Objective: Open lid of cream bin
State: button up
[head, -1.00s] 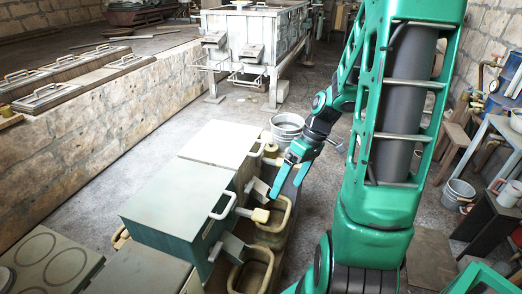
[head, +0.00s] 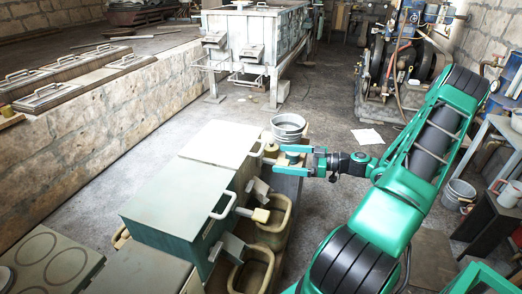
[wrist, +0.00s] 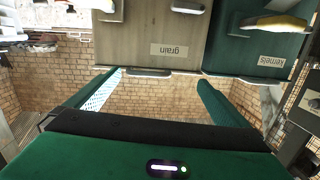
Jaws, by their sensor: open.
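The cream bin (head: 222,143) stands at the far end of the row in the head view, with its flat lid shut and a pale handle (head: 257,148) on its right edge. In the wrist view its front (wrist: 150,35) appears upside down with a "grain" label, and a bar-like handle (wrist: 150,73) lies along the edge. My gripper (head: 282,160) is open and empty, just right of the handle and apart from it, pointing left. In the wrist view its two fingers (wrist: 150,95) stand spread on either side of the handle.
The green bin (head: 165,205), labelled "kernels" (wrist: 272,61), adjoins the cream bin on the near side. A metal bucket (head: 288,126) stands just behind my gripper. Tan tubs (head: 275,215) and chutes line the bins' right side. The floor beyond is mostly open.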

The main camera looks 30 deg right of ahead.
aim_at(262, 147)
jog(key=shift+t, duration=0.8)
jog(key=x, duration=0.3)
jog(key=d+x, duration=0.1)
jog(key=x, duration=0.2)
jog(key=w+x, duration=0.1)
jog(key=x, duration=0.2)
jog(key=shift+w+r, duration=0.25)
jog(key=shift+w, duration=0.1)
